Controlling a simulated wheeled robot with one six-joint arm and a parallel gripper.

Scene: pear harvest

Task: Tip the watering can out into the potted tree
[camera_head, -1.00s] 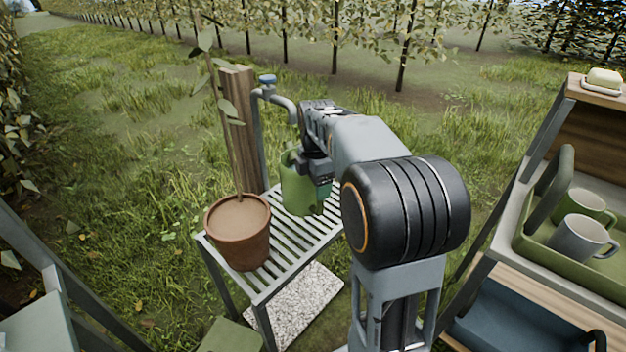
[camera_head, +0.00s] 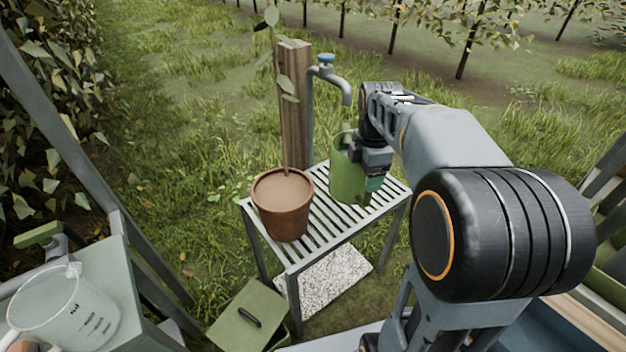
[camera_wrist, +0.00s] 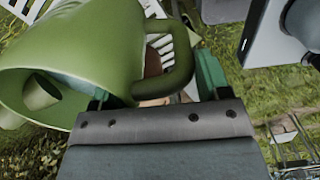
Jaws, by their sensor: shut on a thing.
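The green watering can (camera_head: 345,182) is upright at or just above the slatted bench, under the tap; I cannot tell if its base touches the slats. My gripper (camera_head: 376,168) is shut on its handle, on the can's right side. In the wrist view the can (camera_wrist: 95,45) fills the upper left, and its handle (camera_wrist: 182,70) passes between the fingers of my gripper (camera_wrist: 155,92). The potted tree stands on the bench to the left of the can, apart from it: a brown pot (camera_head: 283,215) of soil with a thin leafy stem (camera_head: 283,120).
A tap (camera_head: 330,72) with a blue knob stands by a wooden post (camera_head: 294,105) behind the slatted bench (camera_head: 330,235). A clear measuring jug (camera_head: 65,308) is at lower left. A green lidded box (camera_head: 245,318) and a pale speckled slab (camera_head: 325,277) lie below.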

